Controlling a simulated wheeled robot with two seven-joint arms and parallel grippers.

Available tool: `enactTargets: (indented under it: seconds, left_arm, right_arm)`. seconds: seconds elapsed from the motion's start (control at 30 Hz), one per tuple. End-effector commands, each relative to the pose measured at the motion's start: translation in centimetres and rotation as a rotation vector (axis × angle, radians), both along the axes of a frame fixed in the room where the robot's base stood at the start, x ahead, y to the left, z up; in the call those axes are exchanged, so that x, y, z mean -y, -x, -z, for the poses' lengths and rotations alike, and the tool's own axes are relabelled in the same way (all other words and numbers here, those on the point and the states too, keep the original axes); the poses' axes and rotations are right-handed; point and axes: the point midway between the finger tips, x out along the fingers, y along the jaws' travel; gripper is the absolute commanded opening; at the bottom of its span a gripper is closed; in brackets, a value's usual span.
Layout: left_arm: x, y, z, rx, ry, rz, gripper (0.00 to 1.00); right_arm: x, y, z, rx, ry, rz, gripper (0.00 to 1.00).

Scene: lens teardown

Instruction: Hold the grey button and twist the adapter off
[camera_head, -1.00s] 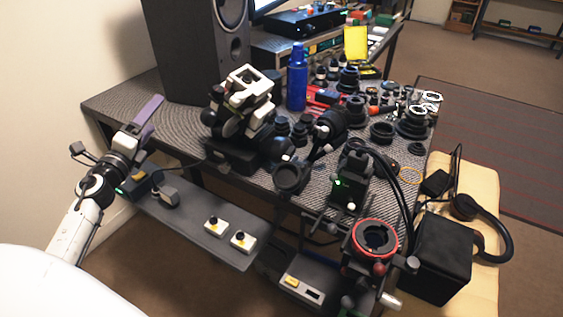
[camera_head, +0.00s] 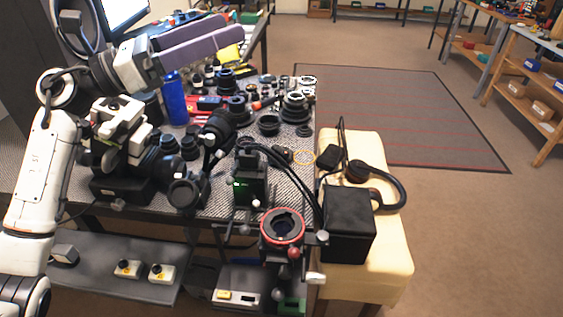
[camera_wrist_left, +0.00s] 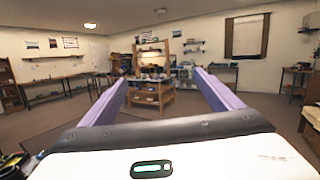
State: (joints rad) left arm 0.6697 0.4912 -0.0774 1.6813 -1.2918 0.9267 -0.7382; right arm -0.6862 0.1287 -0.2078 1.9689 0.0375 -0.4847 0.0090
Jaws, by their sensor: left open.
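A round mount with a red ring (camera_head: 283,229) and a dark centre faces up at the front edge of the bench, on a black stand. It may be the adapter, but I cannot tell for certain. I cannot make out a grey button. My left gripper (camera_head: 229,31) has two purple fingers and is raised over the back left of the bench, far from the red ring. In the left wrist view its fingers (camera_wrist_left: 162,78) are apart with nothing between them, facing the open room. My right gripper is not in view.
Lens parts and a blue bottle (camera_head: 174,98) crowd the bench. A black and white device (camera_head: 121,122) stands at the left. A black box (camera_head: 348,224) and headphones (camera_head: 376,182) rest on a cream-topped surface at the right. The floor mat (camera_head: 400,115) is clear.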

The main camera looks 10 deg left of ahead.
Motion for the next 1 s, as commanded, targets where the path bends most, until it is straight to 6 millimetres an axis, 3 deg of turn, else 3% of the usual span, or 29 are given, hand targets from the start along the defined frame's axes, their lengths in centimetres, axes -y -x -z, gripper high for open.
enactTargets:
  seconds: [0.03, 0.2, 0.3, 0.43, 0.57, 0.7, 0.83, 1.0]
  left_arm:
    - [3.1, 0.8, -0.1, 0.024, -0.069, 0.07, 0.85]
    - [12.3, 4.6, 2.0, 0.114, -0.354, 0.304, 0.85]
    - [16.6, 7.4, 4.2, 0.181, -0.564, 0.449, 0.85]
    - [19.5, 10.6, 8.0, 0.262, -0.859, 0.618, 0.85]
    - [19.6, 12.7, 11.7, 0.325, -1.174, 0.762, 0.85]
    - [17.3, 13.2, 14.5, 0.356, -1.489, 0.873, 0.85]
    - [14.7, 13.0, 15.6, 0.351, -1.706, 0.934, 0.85]
    - [12.6, 12.7, 16.0, 0.333, -1.852, 0.968, 0.85]
  right_arm:
    - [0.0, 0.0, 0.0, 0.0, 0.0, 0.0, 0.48]
    - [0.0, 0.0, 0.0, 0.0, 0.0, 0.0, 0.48]
    - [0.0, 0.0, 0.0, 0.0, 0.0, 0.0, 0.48]
    - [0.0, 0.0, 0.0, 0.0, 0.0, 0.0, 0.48]
    - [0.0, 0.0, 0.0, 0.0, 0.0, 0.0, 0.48]
    - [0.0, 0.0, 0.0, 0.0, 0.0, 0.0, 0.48]
    - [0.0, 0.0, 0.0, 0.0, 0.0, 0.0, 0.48]
    - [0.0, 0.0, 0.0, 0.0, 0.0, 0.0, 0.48]
